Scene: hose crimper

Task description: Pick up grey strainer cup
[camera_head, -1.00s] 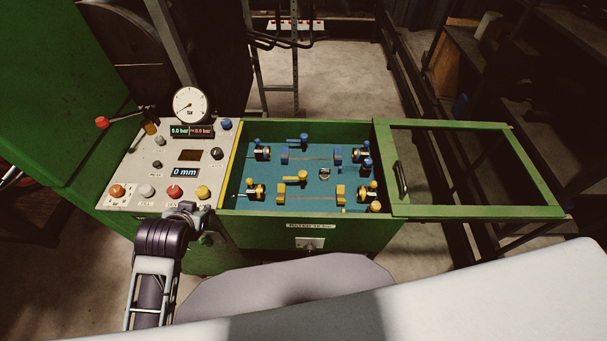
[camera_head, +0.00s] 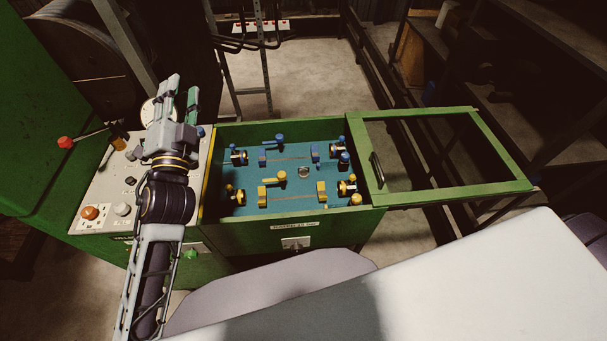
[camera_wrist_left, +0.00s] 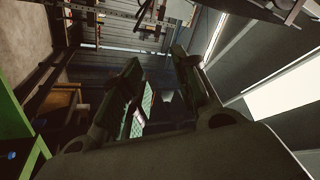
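A small round grey cup (camera_head: 303,172), which looks like the strainer cup, sits on the teal floor of the green-walled test bay, right of its middle. It is small in the head view, so its inside is unclear. My left gripper (camera_head: 181,98) is over the control panel, left of the bay and well apart from the cup. Its fingers stand apart with nothing between them. The wrist view also shows the open fingers (camera_wrist_left: 158,75), pointing towards the background; the cup is not seen there. My right gripper is not in view.
Blue fittings (camera_head: 280,140) and yellow fittings (camera_head: 282,177) stand around the cup in the bay. The green framed lid (camera_head: 450,191) lies open to the right. My left arm covers much of the control panel (camera_head: 105,188). The gauge (camera_head: 148,112) is partly hidden.

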